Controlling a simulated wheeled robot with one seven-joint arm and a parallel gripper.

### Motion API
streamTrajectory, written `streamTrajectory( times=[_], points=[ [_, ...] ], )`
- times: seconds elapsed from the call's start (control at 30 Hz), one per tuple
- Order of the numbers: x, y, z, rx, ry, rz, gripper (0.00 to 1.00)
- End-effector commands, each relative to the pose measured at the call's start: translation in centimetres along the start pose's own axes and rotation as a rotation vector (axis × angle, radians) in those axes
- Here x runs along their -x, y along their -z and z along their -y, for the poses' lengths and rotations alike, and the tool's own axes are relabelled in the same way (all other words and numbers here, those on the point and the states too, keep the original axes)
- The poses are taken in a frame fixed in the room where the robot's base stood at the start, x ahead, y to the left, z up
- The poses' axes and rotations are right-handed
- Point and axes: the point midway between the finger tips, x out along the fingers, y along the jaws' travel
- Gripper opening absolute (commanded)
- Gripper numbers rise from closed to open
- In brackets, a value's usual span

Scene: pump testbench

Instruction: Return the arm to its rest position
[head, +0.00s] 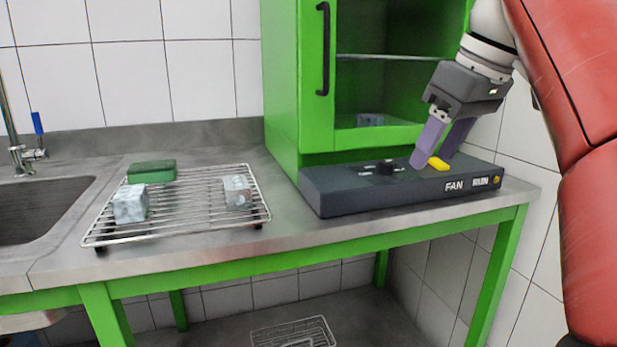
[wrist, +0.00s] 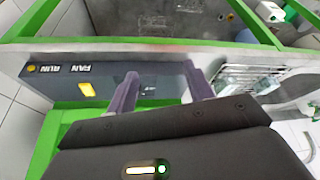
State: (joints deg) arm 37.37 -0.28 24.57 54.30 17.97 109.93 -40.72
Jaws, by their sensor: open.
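My gripper (head: 436,146) is open, with its two purple fingers pointing down over the right half of the dark testbench box (head: 345,200). The fingers appear close to a yellow switch (head: 438,163) on the box top; I cannot tell whether they touch it. The box front reads FAN and RUN, with a small yellow light at its right end. In the wrist view the gripper (wrist: 160,88) shows its two fingers apart with nothing between them, and the yellow switch (wrist: 87,89) lies to their left. My arm comes in from the upper right of the head view.
A green cabinet (head: 283,90) with its front open stands behind the box. A sink (head: 40,210) with a tap is at the left. The counter between rack and box is clear.

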Motion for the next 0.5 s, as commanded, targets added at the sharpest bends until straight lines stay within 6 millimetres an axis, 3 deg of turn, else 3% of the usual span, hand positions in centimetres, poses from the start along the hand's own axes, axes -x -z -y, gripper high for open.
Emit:
streamTrajectory(
  times=[0.5],
  points=[
    [-5.0, -1.0, 2.6, -0.148, -0.082, 0.033, 0.52]
  ],
)
